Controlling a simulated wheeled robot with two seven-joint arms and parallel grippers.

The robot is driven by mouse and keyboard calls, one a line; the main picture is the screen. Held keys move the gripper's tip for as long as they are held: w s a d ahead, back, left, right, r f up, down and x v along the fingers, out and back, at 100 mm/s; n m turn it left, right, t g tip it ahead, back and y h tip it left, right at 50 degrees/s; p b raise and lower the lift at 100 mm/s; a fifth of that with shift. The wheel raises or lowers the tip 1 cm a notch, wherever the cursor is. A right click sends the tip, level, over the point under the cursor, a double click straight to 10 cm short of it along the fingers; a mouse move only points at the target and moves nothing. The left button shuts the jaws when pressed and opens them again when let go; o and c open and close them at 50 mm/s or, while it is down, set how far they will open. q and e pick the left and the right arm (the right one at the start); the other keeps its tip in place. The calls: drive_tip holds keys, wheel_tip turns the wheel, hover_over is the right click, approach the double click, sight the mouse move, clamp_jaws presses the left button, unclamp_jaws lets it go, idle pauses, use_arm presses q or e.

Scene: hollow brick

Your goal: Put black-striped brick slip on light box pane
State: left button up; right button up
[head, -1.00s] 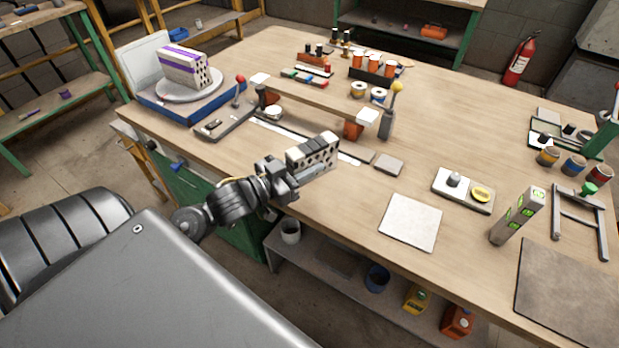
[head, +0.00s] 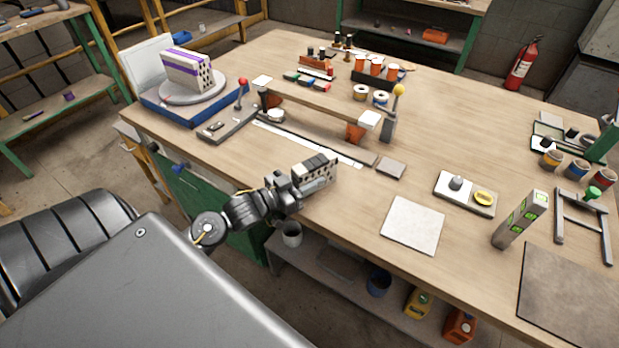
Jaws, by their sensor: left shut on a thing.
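My left gripper (head: 300,190) is shut on a pale perforated brick with black stripes on its top (head: 317,169). It holds the brick near the table's front edge; I cannot tell whether the brick touches the table. The jaws partly hide the brick's near side. A flat whitish square pane (head: 413,225), which looks like the light box pane, lies to the right of the brick. Nothing lies on it. My right gripper is not in view.
A purple-striped brick (head: 186,70) stands on a round turntable at the back left. A low bridge-like rack (head: 320,105) stands behind the held brick.

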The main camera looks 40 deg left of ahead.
use_arm(q)
drive_tip(key=o, duration=0.8)
drive_tip(key=shift+f, duration=0.1)
drive_tip(key=o, duration=0.3)
